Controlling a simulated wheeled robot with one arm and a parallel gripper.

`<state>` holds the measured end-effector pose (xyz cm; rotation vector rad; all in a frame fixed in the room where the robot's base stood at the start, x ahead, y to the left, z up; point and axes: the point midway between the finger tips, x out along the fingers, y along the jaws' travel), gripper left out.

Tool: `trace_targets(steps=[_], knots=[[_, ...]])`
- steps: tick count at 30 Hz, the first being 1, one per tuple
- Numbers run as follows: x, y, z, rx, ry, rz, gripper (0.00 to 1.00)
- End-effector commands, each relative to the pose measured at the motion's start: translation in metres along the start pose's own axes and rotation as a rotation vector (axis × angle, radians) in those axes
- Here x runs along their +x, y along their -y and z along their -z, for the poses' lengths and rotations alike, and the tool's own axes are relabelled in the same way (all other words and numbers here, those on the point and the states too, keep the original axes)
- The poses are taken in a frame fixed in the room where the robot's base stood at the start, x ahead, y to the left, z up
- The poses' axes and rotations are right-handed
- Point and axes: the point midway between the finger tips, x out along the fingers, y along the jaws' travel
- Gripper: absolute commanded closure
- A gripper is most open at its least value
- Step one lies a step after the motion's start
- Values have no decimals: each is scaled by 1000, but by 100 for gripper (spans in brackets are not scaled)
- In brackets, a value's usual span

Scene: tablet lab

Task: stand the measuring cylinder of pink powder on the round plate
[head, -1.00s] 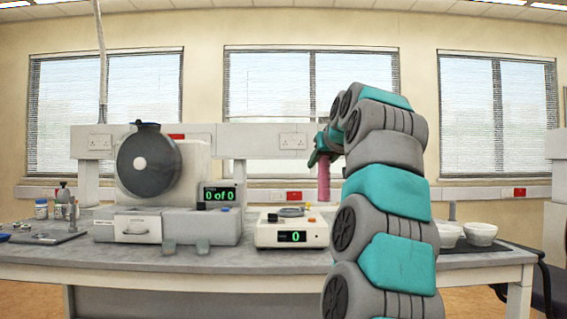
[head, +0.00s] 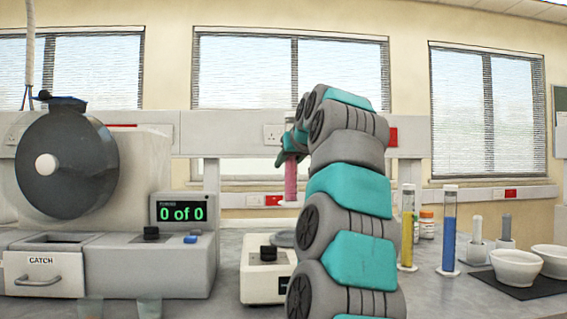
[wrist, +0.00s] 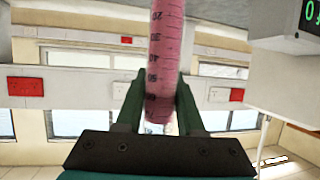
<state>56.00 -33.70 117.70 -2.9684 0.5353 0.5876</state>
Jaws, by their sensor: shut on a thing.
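My gripper (head: 290,154) is shut on the measuring cylinder of pink powder (head: 290,182) and holds it upright in the air above the bench. In the wrist view the cylinder (wrist: 165,55) stands between the two green fingers, its scale showing upside down. The round plate (head: 283,239) is grey and lies on top of a white instrument (head: 262,280). My arm hides the right part of the plate and instrument. The cylinder's foot is apart from the plate, above it in the picture; the depth between them is hard to tell.
A large grey machine (head: 120,255) with a "0 of 0" display stands left. A yellow cylinder (head: 407,225) and a blue cylinder (head: 449,230) stand right of my arm. Two white bowls (head: 515,267) and pestles are farther right. Two small cups (head: 149,307) are at the front left.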

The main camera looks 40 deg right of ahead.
Motion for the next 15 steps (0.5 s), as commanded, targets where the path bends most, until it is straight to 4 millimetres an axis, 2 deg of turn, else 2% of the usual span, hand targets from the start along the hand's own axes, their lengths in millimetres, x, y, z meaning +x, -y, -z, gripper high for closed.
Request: trace_targets(steps=[15], knots=[[10,1,-26,-1,3,1,100]])
